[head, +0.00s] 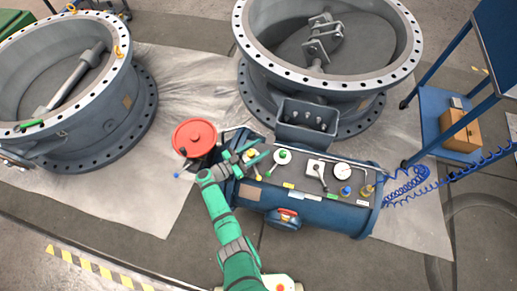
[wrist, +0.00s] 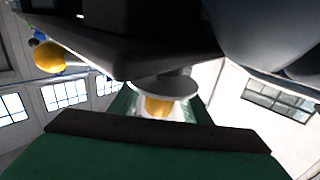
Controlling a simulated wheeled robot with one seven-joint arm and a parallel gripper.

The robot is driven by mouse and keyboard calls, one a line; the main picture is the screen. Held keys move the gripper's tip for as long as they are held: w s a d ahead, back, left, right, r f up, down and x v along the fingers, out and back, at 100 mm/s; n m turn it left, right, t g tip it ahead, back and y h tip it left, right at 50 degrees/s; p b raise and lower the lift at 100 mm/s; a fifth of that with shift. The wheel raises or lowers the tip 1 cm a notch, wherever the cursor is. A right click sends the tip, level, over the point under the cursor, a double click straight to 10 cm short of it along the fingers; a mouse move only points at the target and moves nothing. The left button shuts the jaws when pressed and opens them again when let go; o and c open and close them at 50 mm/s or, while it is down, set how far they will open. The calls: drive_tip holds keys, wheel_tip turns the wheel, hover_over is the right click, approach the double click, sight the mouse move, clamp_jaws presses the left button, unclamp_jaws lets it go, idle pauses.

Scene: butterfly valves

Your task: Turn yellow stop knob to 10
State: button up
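A blue control box (head: 340,218) carries a dark top panel with several knobs and dials. A yellow knob (head: 252,166) shows near the panel's left end, partly hidden by my gripper (head: 262,150). The green fingers look spread apart over that end of the panel. In the wrist view a yellow knob (wrist: 158,106) sits beside a grey disc (wrist: 165,86), just beyond a dark bar of my gripper. Whether the fingers touch the knob is unclear. No scale numbers are readable.
A red round handwheel (head: 194,138) stands left of the box, close to my arm. Large grey valve bodies (head: 110,130) lie behind, one at left and one at centre. A blue cart (head: 440,105) with coiled blue hose (head: 405,190) is at right.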

sight(248, 156)
drive_tip(key=v, duration=1.1)
drive_tip(key=shift+d, duration=0.1)
